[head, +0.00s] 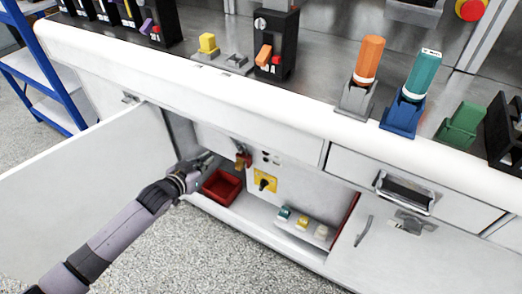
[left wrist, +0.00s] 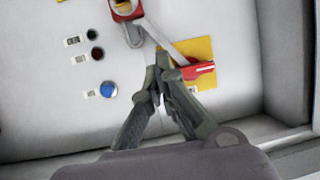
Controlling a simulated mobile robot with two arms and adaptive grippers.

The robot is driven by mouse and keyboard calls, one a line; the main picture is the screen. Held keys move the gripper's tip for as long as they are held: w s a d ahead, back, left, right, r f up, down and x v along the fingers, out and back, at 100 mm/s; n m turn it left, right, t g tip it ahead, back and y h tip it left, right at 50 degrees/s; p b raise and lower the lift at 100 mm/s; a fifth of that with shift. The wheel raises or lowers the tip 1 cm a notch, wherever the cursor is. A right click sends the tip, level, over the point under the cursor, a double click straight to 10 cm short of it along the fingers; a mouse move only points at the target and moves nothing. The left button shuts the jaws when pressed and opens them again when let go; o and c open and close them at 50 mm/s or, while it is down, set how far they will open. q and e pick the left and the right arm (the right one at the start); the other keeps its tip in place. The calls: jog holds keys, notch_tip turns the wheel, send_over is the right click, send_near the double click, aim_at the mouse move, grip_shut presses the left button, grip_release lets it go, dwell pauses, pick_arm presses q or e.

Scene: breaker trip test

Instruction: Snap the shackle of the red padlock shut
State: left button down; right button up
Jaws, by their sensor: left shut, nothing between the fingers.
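The red padlock (head: 240,162) hangs on the panel inside the open cabinet, just right of my left gripper (head: 208,162) in the head view. In the left wrist view its red body (left wrist: 123,12) is cut by the top edge, with a grey curved shackle (left wrist: 134,37) below it. I cannot tell whether both shackle ends sit in the body. My left gripper (left wrist: 162,62) is shut and empty. Its fingertips are beside a grey metal bar (left wrist: 170,46) and a red handle (left wrist: 200,70) on a yellow plate (left wrist: 203,48). Contact is unclear. My right gripper is out of view.
The white cabinet door (head: 85,180) stands open at left. A red bin (head: 222,187) sits below the gripper. A yellow switch plate (head: 265,181) and small buttons are right of the padlock. A blue button (left wrist: 108,89) shows in the wrist view. The counter edge (head: 215,85) overhangs above.

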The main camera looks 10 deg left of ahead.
pick_arm(q)
jog(key=w+d+r+m+h, duration=0.1)
jog(key=w+d+r+h, duration=0.1)
jog(key=d+r, duration=0.3)
jog(key=shift+t, duration=0.3)
jog(key=shift+w+d+f+b, duration=0.45)
jog(key=shift+w+f+b, duration=0.25)
jog(key=shift+w+f, duration=0.5)
jog(key=shift+w+d+f+b, duration=0.5)
jog(key=shift+w+f+b, duration=0.3)
jog(key=shift+w, duration=0.8)
jog(key=shift+w+d+f+b, duration=0.55)
jog(key=shift+w+f, duration=0.5)
jog(key=shift+w, duration=0.35)
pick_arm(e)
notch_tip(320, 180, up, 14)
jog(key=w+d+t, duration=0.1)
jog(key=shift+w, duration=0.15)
pick_arm(q)
jog(key=shift+a, duration=0.1)
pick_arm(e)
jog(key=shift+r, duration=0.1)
pick_arm(q)
jog(key=shift+f, duration=0.1)
